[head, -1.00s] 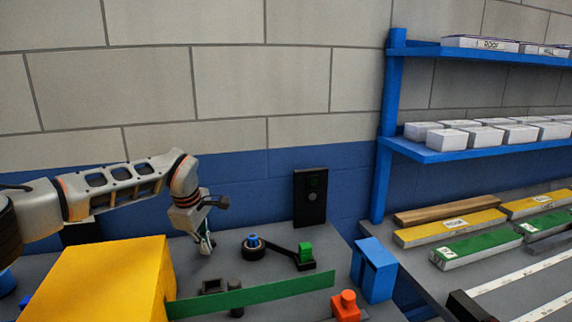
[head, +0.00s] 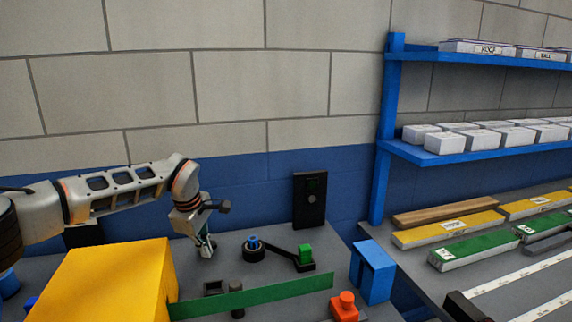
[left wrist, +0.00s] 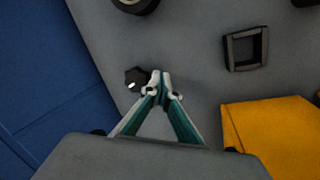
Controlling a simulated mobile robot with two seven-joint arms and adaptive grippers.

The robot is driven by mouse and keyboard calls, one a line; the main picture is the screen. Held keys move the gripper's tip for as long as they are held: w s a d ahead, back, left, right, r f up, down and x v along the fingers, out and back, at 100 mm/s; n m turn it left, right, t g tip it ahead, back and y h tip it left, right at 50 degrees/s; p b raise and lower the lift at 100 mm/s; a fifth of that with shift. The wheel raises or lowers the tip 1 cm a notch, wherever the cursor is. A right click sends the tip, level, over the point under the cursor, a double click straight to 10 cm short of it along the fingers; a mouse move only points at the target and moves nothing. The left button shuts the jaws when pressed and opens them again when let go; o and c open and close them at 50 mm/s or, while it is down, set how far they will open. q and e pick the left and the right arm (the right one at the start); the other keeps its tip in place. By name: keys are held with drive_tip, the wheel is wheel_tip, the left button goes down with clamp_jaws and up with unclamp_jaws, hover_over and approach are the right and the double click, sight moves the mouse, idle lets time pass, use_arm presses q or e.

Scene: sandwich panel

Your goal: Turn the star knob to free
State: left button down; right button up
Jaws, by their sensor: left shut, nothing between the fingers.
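The star knob (left wrist: 135,79) is a small dark, star-shaped piece with a light mark on the grey panel in the left wrist view. My left gripper (left wrist: 159,82) is shut and empty, its fingertips together just right of the knob in that view. I cannot tell whether they touch it. In the head view my left gripper (head: 207,250) points down low over the grey panel, behind the yellow box. I cannot make out the knob there. My right gripper is in neither view.
A yellow box (head: 115,280) stands in front of my left gripper, with a green strip (head: 255,296) beside it. A black ring with a blue peg (head: 254,249) and a green block (head: 305,254) lie to the right. A blue wall (head: 260,180) rises behind.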

use_arm(q)
wheel_tip(320, 180, up, 6)
drive_tip(key=shift+f+p, duration=0.1)
drive_tip(key=shift+p, duration=1.1)
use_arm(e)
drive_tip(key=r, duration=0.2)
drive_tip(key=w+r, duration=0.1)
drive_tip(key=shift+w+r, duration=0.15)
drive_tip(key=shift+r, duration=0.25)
